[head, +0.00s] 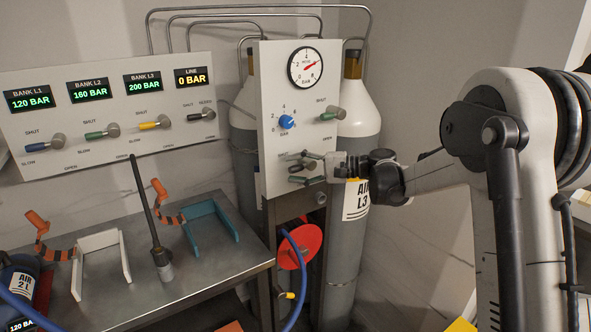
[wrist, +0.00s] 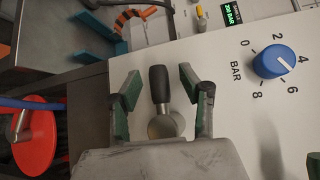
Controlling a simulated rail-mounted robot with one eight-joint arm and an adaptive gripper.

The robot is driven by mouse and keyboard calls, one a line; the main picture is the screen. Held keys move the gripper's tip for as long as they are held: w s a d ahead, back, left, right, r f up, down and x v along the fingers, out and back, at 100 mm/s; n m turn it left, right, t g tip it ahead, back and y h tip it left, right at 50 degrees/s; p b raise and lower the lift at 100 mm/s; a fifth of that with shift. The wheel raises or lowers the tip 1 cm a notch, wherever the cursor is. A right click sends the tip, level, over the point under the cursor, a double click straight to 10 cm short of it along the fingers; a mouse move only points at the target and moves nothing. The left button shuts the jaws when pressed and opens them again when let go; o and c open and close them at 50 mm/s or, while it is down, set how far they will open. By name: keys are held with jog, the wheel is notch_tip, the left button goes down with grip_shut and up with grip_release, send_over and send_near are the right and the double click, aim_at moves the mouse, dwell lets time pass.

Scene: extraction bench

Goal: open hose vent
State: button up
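A small lever with a black handle and a silver pivot (wrist: 160,90) is on the white regulator panel (head: 275,110); I take it to be the hose vent, though no label on it is readable. In the wrist view the handle stands between the two green-padded fingers of my gripper (wrist: 160,75), with a visible gap on each side. In the head view my gripper (head: 303,167) is at the panel's lower part, below the blue knob, and hides most of the lever. My gripper is open and not visibly touching the handle.
On the panel are a blue knob (head: 287,122), a green lever (head: 332,114) and a gauge (head: 306,67). Gas cylinders (head: 358,110) stand behind it. A red reel (head: 300,246) with blue hose is below. The bench (head: 200,280) holds cradles and an upright rod.

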jog(key=shift+c, duration=0.2)
grip_shut()
jog(key=shift+f, duration=0.1)
jog(key=f+n+h, duration=0.1)
jog(key=n+h, duration=0.1)
jog(key=shift+f+h, duration=0.2)
jog(key=shift+h, duration=0.2)
jog(key=w+d+f+n+t+h, duration=0.2)
jog(key=d+f+n+t+h, duration=0.1)
jog(key=h, duration=0.6)
jog(key=shift+w+d+f+n+t+h+b, duration=0.2)
jog(key=shift+w+d+n+t+h+b, duration=0.3)
jog(key=shift+n+t, duration=0.9)
jog(key=shift+d+n, duration=0.1)
jog(key=shift+n, duration=0.2)
